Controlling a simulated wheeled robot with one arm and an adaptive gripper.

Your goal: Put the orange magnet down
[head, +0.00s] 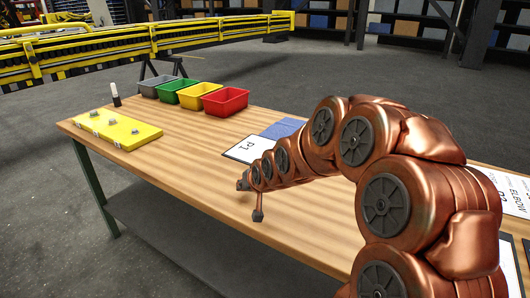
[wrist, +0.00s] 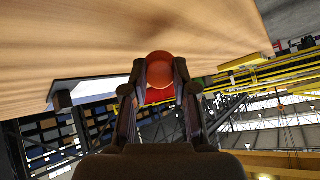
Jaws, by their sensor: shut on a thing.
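The orange magnet (wrist: 159,66) is round and sits between the two dark fingertips of my gripper (wrist: 160,78) in the wrist view. The fingers are shut on it from both sides. The wrist view is upside down, with the wooden table (wrist: 110,40) at the top. In the head view my gripper (head: 243,183) is small and dark at the far end of my copper arm, over the middle of the table (head: 190,183). The magnet cannot be made out there, and whether it touches the table is unclear.
Grey (head: 160,86), green (head: 177,90), yellow (head: 200,95) and red (head: 225,101) bins stand along the table's far edge. A P1 sheet (head: 248,149) lies behind my arm. The table middle is clear.

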